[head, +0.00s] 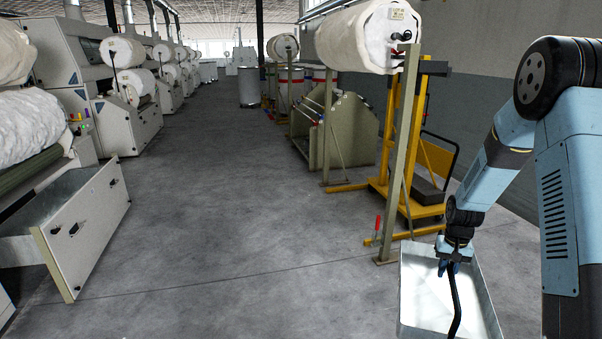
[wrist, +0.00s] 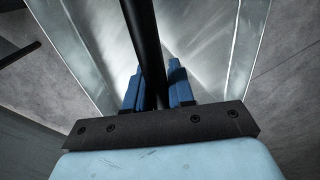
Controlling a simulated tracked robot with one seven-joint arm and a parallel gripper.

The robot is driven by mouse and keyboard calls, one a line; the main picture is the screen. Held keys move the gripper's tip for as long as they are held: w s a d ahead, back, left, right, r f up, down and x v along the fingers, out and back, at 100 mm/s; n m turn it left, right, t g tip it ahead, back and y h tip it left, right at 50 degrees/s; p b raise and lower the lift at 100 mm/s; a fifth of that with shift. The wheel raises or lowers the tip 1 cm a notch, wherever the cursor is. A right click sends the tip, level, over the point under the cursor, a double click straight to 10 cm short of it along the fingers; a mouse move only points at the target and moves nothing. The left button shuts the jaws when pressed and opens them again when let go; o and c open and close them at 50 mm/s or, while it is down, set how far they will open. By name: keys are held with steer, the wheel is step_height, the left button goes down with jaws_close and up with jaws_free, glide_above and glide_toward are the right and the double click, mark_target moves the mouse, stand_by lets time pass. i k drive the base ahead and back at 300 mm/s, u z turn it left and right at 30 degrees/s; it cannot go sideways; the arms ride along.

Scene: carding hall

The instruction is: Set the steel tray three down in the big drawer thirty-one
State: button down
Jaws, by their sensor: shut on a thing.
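The steel tray (head: 478,285) is a shallow open metal box at the lower right of the head view. It fills the top of the wrist view (wrist: 215,50). My gripper (head: 449,268) is over the tray with its blue fingers (wrist: 158,85) closed around a dark rod-like handle (head: 455,305) that runs across the tray. The tray's inside looks empty. The big drawer (head: 88,225) stands pulled out at the left, with a pale front and dark handles. Its number cannot be read. What is under the tray is hidden.
A row of carding machines (head: 125,85) lines the left side. A yellow lift stand (head: 400,130) and a post (head: 398,160) holding a white roll (head: 360,38) stand close behind the tray. The grey floor (head: 240,200) between drawer and stand is clear.

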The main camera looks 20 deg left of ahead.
mark_target(88, 205)
steer(key=u, duration=0.25)
steer(key=i, duration=1.6)
steer(key=u, duration=0.5)
steer(key=i, duration=1.45)
steer(key=u, duration=0.35)
steer(key=i, duration=1.4)
steer(key=u, duration=0.35)
steer(key=i, duration=1.5)
steer(key=u, duration=0.3)
